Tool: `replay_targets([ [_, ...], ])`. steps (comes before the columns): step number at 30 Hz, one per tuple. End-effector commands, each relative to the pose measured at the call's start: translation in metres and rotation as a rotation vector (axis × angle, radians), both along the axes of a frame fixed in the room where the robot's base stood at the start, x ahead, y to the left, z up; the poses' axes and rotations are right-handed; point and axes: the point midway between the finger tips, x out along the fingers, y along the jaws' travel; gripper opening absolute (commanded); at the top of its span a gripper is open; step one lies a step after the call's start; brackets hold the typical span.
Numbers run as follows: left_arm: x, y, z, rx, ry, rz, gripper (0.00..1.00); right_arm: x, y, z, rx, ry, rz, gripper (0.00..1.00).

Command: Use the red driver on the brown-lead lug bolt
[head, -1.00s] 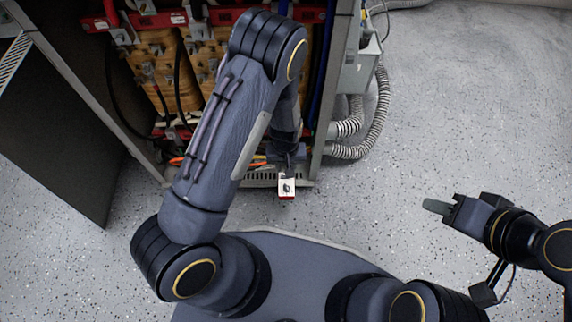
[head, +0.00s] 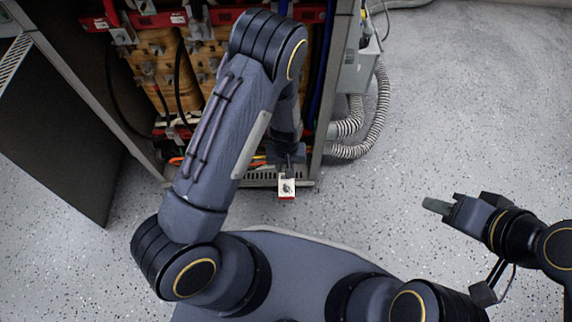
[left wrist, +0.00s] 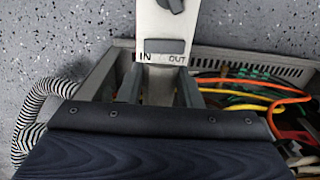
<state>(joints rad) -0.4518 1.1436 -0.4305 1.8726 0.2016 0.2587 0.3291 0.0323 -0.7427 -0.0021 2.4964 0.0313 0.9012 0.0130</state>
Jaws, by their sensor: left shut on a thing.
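My left gripper (head: 287,168) is at the front bottom edge of the open cabinet and is shut on the driver. In the head view the driver (head: 287,187) shows as a small white face with a dark mark and a red lower edge. In the left wrist view the driver (left wrist: 166,35) is a pale body with a dark knob and the words IN and OUT, between the two fingers. Its working tip is hidden. I cannot make out the brown-lead lug bolt. My right gripper (head: 447,209) is out over the floor at the right, its jaw gap unclear.
The cabinet (head: 323,140) holds brown coils (head: 160,70), red bars and black cables. Orange, yellow and green wires (left wrist: 250,92) lie inside its low front wall. A grey corrugated hose (head: 372,135) runs along its right side. The floor at right is clear.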

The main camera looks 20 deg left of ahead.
Motion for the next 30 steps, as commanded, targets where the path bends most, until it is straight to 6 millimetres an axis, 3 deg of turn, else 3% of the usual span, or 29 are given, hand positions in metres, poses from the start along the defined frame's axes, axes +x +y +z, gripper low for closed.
replay_targets([
  [9, 0.0, -0.001, 0.001, -0.001, -0.004, 0.001, 0.0, 0.0, 0.0, 0.0, 0.0, 0.0, 0.0, 0.36],
  [30, -0.033, -0.01, 0.001, -0.001, 0.0, 0.0, 0.0, 0.0, 0.0, 0.003, 0.0, 0.0, 0.0, 0.36],
])
